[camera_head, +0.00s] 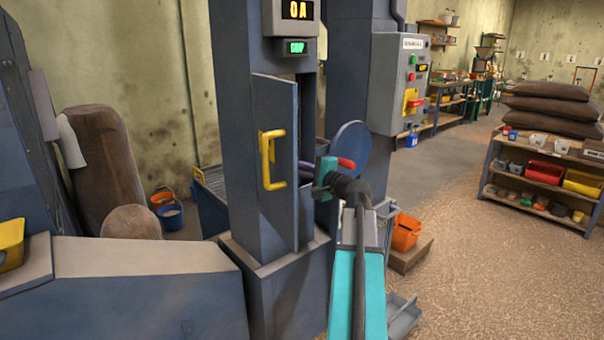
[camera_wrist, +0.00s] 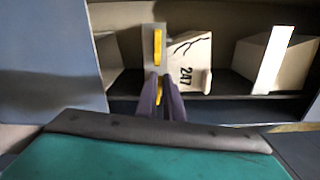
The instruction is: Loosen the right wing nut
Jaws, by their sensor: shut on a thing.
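My gripper (camera_wrist: 161,80) shows in the wrist view as two dark purple fingers. They are shut on a small yellow piece, the wing nut (camera_wrist: 164,83), which shows only partly between them. A second yellow wing nut (camera_wrist: 158,47) stands above it in the picture on the same grey plate (camera_wrist: 148,38). To the right of the plate is a pale bucket (camera_wrist: 192,52) marked 247, with dark crack lines; its lettering runs sideways. In the head view my arm reaches to the opening behind the door, and the fingertips and wing nuts are hidden there.
The elevator's blue-grey door (camera_head: 274,150) with a yellow handle (camera_head: 267,160) stands open left of my arm. A control box (camera_head: 398,85) is to the right. More pale boxes (camera_wrist: 292,62) flank the bucket. Floor (camera_head: 490,270) at the right is clear.

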